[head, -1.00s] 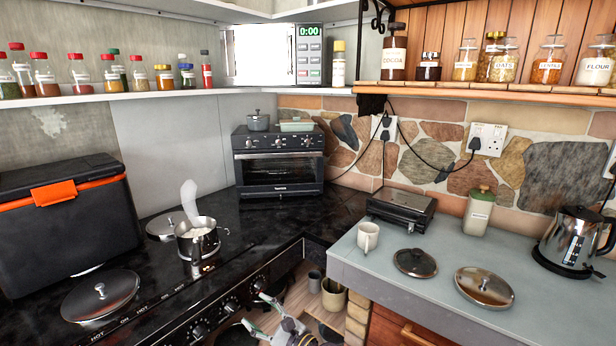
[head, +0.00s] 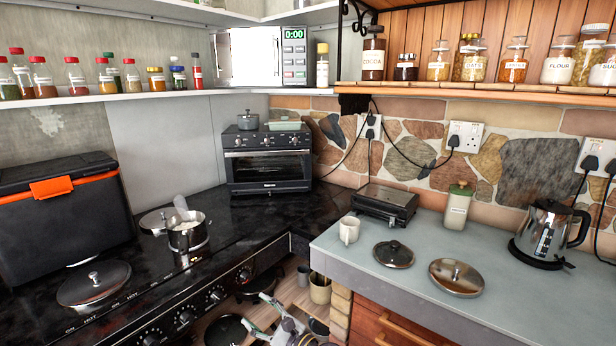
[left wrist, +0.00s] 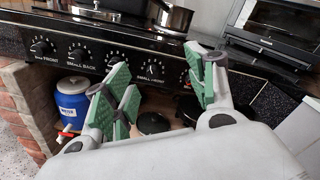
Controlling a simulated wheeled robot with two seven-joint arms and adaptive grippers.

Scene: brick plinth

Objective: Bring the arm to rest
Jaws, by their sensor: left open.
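My left gripper (head: 268,312) is low in the head view, in front of the stove and below the counter tops. It is open and empty. In the left wrist view its green-padded fingers (left wrist: 160,88) are spread apart, with the stove's front and knobs beyond them. A steel pot (head: 187,236) stands on the black stove top, well apart from the gripper. My right gripper is not in view.
The black stove (head: 130,305) and the grey counter (head: 400,285) edge the space around my gripper. The counter holds a mug (head: 349,230), two lids, a black grill (head: 385,203) and a kettle (head: 545,232). A blue container (left wrist: 72,101) stands low at left in the wrist view.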

